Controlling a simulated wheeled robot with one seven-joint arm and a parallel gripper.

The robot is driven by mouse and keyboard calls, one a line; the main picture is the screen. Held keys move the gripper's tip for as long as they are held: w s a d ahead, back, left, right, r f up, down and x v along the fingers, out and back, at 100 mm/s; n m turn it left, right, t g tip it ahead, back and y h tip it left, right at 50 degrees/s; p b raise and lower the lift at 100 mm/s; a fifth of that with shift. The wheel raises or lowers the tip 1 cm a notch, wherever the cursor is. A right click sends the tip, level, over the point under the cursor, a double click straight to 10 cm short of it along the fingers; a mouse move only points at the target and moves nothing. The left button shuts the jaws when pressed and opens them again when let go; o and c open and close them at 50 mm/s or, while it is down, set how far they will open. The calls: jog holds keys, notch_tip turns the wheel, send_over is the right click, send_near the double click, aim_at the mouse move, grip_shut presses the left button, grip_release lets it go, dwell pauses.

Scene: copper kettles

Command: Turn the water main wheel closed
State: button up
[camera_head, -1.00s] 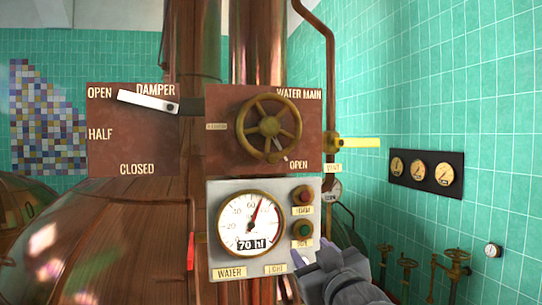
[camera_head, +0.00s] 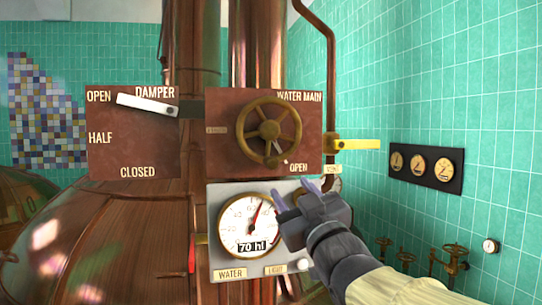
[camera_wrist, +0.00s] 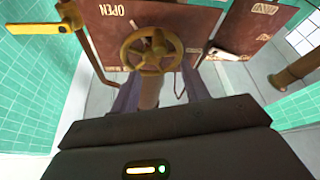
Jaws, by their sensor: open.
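The brass water main wheel (camera_head: 269,131) is mounted on a copper-brown panel (camera_head: 225,167) marked WATER MAIN and OPEN. A pale pointer mark at the wheel's lower right sits near the OPEN label. My gripper (camera_head: 292,195) is open and empty, below and slightly right of the wheel, in front of the gauge panel. The fingers appear apart from the wheel.
A damper panel (camera_head: 130,155) with a white lever (camera_head: 147,105) is at left. The gauge (camera_head: 246,224) reads 70 hl below the wheel. A yellow lever (camera_head: 358,144) sticks out right of the wheel by a copper pipe (camera_head: 331,75). Wall gauges (camera_head: 421,165) hang at right.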

aim_at(274, 168)
jog(key=p+x, duration=0.6)
jog(key=x, duration=0.6)
jog(key=shift+r, duration=0.2)
jog(key=shift+w+p, duration=0.3)
grip_shut()
